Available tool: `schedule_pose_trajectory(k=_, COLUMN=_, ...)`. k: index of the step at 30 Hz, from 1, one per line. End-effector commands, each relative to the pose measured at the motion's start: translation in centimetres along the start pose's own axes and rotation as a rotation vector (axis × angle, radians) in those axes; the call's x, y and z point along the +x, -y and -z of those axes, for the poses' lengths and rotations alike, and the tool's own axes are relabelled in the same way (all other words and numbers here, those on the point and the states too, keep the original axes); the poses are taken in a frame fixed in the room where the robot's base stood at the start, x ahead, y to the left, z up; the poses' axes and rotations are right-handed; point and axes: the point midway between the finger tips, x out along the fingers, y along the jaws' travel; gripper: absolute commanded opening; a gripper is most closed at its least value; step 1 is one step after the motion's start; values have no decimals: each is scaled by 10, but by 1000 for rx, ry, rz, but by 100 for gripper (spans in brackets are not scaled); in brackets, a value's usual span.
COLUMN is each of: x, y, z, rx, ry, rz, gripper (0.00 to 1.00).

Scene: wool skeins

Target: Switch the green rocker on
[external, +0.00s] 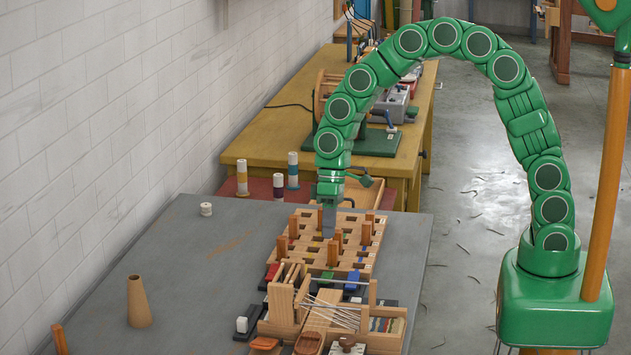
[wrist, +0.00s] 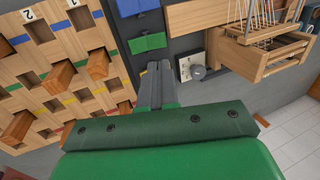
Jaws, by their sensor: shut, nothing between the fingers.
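The green rocker (external: 326,277) sits in a row between a red one and a blue one, at the near edge of the wooden peg board. In the wrist view it is the green block (wrist: 149,43), just beyond my fingertips. Its tilt is too small to make out. My gripper (external: 329,229) points down above the peg board in the external view. In the wrist view my gripper (wrist: 158,70) is shut and empty, and a gap shows between its tips and the green rocker. I cannot tell its height above the rocker.
The peg board (external: 303,265) has several upright wooden pegs close to my gripper. The blue rocker (wrist: 140,6) adjoins the green one. The grey table's left side is mostly clear.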

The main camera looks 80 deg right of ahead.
Motion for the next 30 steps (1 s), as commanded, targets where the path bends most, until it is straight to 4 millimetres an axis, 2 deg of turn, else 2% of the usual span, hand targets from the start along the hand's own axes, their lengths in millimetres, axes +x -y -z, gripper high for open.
schedule_pose_trajectory(k=3, x=21, y=0, z=0, rx=0, ry=1, rz=0, gripper=0)
schedule_pose_trajectory(k=15, x=81, y=0, z=1, rx=0, ry=-1, rz=0, gripper=0)
schedule_pose_trajectory(k=22, x=96, y=0, z=1, rx=-1, ry=-4, rz=0, gripper=0)
schedule_pose_trajectory(k=30, x=99, y=0, z=1, rx=-1, ry=-4, rz=0, gripper=0)
